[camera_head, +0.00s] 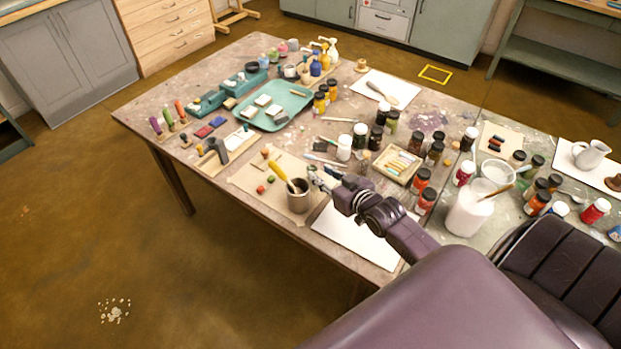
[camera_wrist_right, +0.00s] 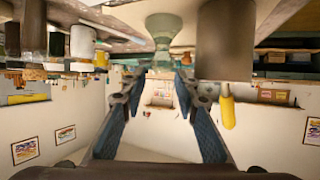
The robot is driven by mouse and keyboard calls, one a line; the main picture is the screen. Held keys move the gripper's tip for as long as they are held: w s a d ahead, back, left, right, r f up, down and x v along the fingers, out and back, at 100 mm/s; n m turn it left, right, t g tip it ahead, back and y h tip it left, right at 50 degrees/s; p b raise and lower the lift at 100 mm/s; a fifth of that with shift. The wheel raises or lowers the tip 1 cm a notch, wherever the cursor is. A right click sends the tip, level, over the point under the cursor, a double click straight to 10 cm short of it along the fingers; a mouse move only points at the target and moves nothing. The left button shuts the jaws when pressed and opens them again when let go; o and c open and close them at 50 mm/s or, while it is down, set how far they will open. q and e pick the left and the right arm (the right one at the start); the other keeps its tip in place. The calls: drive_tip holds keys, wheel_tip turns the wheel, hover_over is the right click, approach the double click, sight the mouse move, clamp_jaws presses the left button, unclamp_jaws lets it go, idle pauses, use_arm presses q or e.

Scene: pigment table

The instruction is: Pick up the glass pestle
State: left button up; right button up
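The glass pestle (camera_wrist_right: 164,32) is pale green and translucent, with a wide foot and a narrower stem. In the right wrist view, which looks upside down, it stands on the table top with its stem toward my right gripper (camera_wrist_right: 160,80). The two blue-padded fingers are apart, one on each side of the line of the stem's end, and I see no clear contact. In the head view my right gripper (camera_head: 325,180) is just right of the metal cup; the pestle is hard to make out there. My left gripper is not in view.
A grey metal cup (camera_head: 299,196) holding a yellow-handled tool (camera_head: 283,176) stands close beside my right gripper. Dark-capped jars (camera_head: 376,137) and a tray of coloured sticks (camera_head: 399,164) crowd the table behind. A white sheet (camera_head: 352,232) lies in front.

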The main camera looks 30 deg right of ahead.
sight(314, 169)
drive_tip(key=shift+p+x, duration=0.45)
drive_tip(key=shift+x, duration=2.6)
drive_tip(key=shift+a, duration=0.15)
drive_tip(key=shift+c, duration=0.6)
clamp_jaws()
